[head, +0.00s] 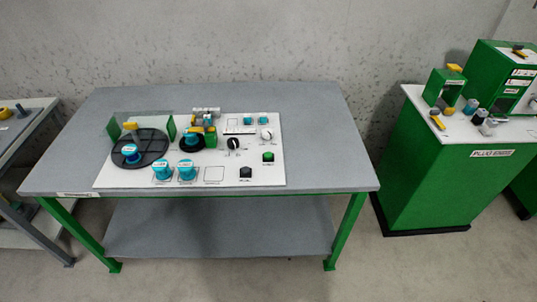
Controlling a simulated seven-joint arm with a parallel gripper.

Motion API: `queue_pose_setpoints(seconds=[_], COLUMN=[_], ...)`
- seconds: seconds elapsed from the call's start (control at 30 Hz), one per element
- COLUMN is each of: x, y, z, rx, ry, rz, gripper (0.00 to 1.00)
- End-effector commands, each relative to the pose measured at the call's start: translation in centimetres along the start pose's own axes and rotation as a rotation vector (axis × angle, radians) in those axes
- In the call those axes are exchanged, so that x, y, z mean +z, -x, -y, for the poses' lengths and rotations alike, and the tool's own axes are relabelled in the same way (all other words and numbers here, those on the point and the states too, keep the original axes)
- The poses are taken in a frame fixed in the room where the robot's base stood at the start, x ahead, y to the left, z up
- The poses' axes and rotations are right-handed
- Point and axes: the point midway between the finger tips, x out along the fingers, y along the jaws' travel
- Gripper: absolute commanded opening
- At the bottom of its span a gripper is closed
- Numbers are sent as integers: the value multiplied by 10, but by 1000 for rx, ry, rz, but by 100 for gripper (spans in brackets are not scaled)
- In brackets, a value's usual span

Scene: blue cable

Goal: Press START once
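A white control panel (215,177) lies on the grey table. A green button (268,157) stands at its right side. A black button (246,172) stands lower and to the left of it. The labels on these buttons are too small to read, so I cannot confirm which one is START. A black rotary knob (233,143) and a pale knob (267,134) sit above them. My gripper is not in view.
A black disc (138,154) with a yellow-handled part, green guards and several teal-topped pieces fill the panel's left and middle. The grey table (325,150) is bare right of the panel. A green cabinet (430,190) stands at right, another bench (15,130) at left.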

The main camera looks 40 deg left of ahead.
Motion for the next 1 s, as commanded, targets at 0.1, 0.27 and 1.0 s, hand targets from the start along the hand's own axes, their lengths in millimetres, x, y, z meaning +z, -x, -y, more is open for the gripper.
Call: queue_pose_setpoints(seconds=[0.1, 0.27, 1.0], x=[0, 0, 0], y=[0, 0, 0], z=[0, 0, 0], rx=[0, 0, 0], ry=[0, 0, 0], rz=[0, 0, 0], gripper=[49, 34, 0])
